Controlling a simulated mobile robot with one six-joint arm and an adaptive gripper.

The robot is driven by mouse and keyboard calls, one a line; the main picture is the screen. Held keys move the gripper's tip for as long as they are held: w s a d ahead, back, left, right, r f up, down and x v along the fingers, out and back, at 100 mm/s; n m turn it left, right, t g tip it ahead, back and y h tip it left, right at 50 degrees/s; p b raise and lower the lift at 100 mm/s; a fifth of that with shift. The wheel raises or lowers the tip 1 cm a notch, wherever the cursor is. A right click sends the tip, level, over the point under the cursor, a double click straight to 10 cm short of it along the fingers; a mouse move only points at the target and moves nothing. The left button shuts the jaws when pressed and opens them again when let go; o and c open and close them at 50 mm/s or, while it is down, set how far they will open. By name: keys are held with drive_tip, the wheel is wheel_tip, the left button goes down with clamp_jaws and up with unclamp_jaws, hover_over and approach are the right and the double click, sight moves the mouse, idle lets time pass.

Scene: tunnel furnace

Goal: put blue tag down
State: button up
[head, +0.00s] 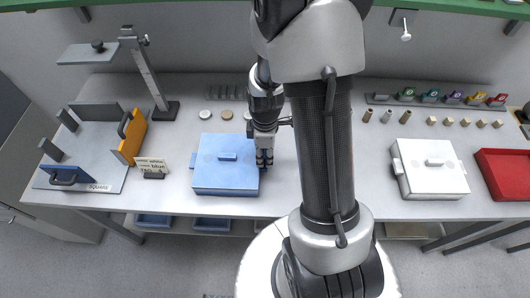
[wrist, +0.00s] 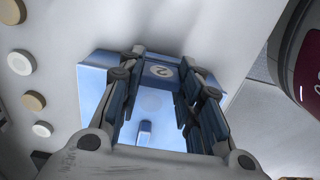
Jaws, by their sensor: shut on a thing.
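My gripper (head: 264,160) is shut on the blue tag (wrist: 160,73), which shows between the fingers in the wrist view with a pale round mark and a digit that looks like 2. In the head view the tag is hidden or too small to make out. The gripper points down at the right edge of the blue lidded box (head: 210,178). In the wrist view the blue lid (wrist: 100,70) and its handle (wrist: 145,127) show beyond the fingers. I cannot tell whether the tag touches anything below.
A white lidded box (head: 440,181) and a red tray (head: 507,172) stand at the right. Several coloured tags (head: 431,95) stand in a rack behind. Round discs (head: 227,115) lie behind the blue box.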

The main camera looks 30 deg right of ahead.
drive_tip(key=shift+f+b, duration=0.3)
drive_tip(key=shift+f, duration=0.1)
drive_tip(key=o, duration=0.9)
wheel_tip(320, 180, up, 14)
drive_tip(key=p, duration=0.4)
wheel_tip(320, 180, up, 11)
drive_tip(key=m+t, duration=0.2)
drive_tip(key=m, duration=0.3)
hover_over(265, 153)
drive_tip(key=s+a, duration=0.4)
drive_tip(key=a, duration=0.2)
drive_tip(key=s+a+r+m+t, duration=0.1)
drive_tip(key=s+r+m, duration=0.1)
drive_tip(key=s, duration=0.1)
drive_tip(key=s+a+r+m, duration=0.2)
drive_tip(key=s, duration=0.1)
drive_tip(key=s+a+r+m+t, duration=0.1)
drive_tip(key=s+r+m, duration=0.1)
drive_tip(key=s, duration=0.1)
drive_tip(key=shift+s+a+r+t, duration=0.3)
drive_tip(key=shift+s+a, duration=0.05)
